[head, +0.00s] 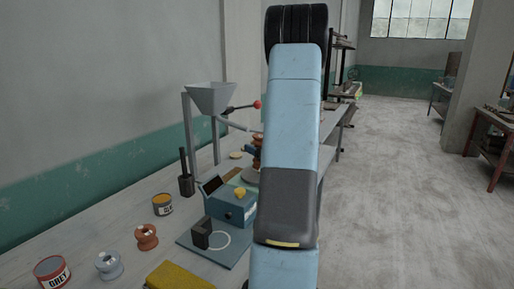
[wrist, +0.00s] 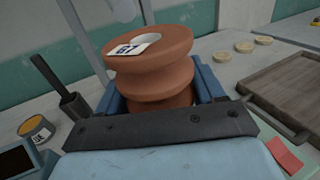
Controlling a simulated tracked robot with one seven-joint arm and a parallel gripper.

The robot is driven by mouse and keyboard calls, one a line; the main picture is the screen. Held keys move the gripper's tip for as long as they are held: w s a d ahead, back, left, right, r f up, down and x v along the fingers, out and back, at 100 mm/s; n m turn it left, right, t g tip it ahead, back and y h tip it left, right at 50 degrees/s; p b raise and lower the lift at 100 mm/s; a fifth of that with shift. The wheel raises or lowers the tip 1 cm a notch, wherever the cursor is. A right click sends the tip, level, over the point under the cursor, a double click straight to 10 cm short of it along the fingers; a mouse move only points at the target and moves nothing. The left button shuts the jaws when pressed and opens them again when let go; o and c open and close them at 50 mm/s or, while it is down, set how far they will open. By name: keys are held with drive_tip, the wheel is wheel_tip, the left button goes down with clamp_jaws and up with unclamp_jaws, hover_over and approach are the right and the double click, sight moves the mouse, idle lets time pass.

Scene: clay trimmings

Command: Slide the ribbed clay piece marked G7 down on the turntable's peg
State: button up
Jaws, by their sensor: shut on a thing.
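The ribbed clay piece (wrist: 150,65) is reddish brown with deep grooves and fills the middle of the wrist view. My gripper (wrist: 160,92) is shut on the piece, with a blue finger at each side. In the head view a brown ribbed shape (head: 257,150) shows at the left edge of my arm, which hides most of it.
On the bench stand a hopper frame (head: 210,99) with a red-knobbed lever, a blue box (head: 230,205), a dark block (head: 202,234), spools (head: 146,238), cans (head: 162,204) and a yellow block (head: 178,277). A wooden board (wrist: 296,84) and pale discs (wrist: 263,40) lie at right in the wrist view.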

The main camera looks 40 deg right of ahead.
drive_tip(key=shift+f, duration=1.05)
idle(0.9)
drive_tip(key=o, duration=1.6)
drive_tip(key=shift+f, duration=0.1)
drive_tip(key=shift+s, duration=0.1)
drive_tip(key=s, duration=1.3)
drive_tip(key=shift+s+a, duration=0.1)
drive_tip(key=shift+s, duration=0.2)
